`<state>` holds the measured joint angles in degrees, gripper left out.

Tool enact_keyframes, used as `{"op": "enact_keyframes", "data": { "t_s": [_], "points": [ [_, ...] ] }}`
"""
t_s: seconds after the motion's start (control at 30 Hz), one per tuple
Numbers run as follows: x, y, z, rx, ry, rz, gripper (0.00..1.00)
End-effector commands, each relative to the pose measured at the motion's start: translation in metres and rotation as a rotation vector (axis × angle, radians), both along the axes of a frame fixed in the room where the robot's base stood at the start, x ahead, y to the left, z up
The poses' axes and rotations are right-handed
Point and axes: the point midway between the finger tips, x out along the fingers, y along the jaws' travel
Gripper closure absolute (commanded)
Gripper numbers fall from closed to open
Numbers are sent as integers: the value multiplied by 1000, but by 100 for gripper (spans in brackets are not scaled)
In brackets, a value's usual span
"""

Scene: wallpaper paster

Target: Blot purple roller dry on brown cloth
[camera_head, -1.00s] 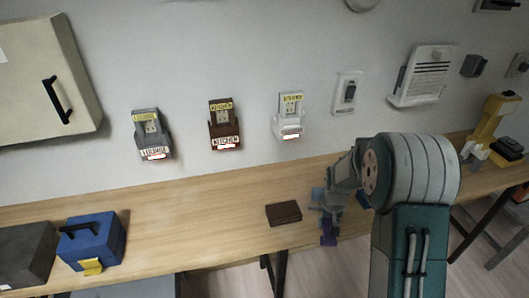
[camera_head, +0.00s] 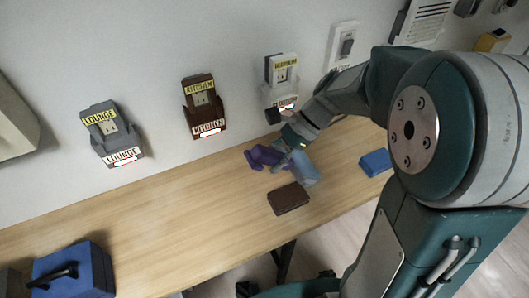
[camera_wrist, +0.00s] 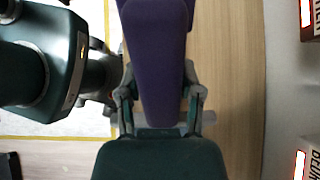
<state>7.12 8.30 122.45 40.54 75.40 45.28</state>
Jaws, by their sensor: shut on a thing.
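The purple roller (camera_head: 262,156) is in my gripper (camera_head: 283,153), above the wooden table and behind the brown cloth, pointing left in the head view. The wrist view also shows the roller (camera_wrist: 158,65) between the two fingers of my gripper (camera_wrist: 161,95), reaching to the top of the picture. The brown cloth (camera_head: 289,198) is a dark, flat, folded block on the table near its front edge, to the front and right of the roller. The roller and cloth look apart. I cannot make out the cloth in the wrist view.
Wall holders labelled LOUNGE (camera_head: 112,135) and KITCHEN (camera_head: 204,108) hang behind. A blue case (camera_head: 75,272) stands at left. The table (camera_head: 180,215) is clear between.

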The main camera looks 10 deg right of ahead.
Motion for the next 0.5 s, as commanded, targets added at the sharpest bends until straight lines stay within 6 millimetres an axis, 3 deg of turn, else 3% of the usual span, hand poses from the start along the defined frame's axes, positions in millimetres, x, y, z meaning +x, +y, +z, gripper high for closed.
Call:
{"op": "enact_keyframes", "data": {
  "t_s": [0.27, 0.5],
  "points": [
    [0, 6, -3, -6, 0, 6, 91],
    [0, 5, -25, -7, 3, 6, 91]
  ]
}}
